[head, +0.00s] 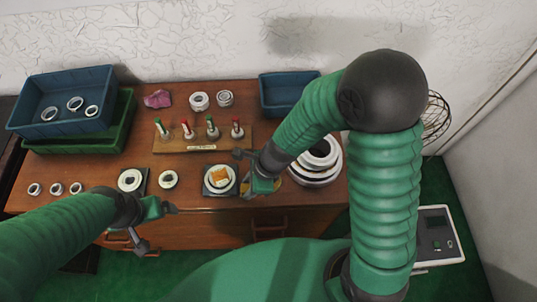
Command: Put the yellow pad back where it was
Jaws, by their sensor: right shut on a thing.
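The yellow pad (219,175) shows as a small orange-yellow piece over a white ring (211,187) on a dark square plate, near the table's front edge. My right gripper (241,174) is just right of it, its dark fingers reaching toward the pad, and is shut on it. The exact contact at the fingertips is too small to make out. I cannot tell whether the pad rests on the ring or is held just above it. My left gripper (158,230) is open and empty in front of the table's edge, below the left ring plate.
A rack (200,143) with several coloured-top pegs stands behind the pad. Large stacked rings (318,160) lie right of my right gripper. Blue (62,92) and green (118,138) bins are at left, another blue bin (283,92) at back. A pink cloth (158,98) lies behind.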

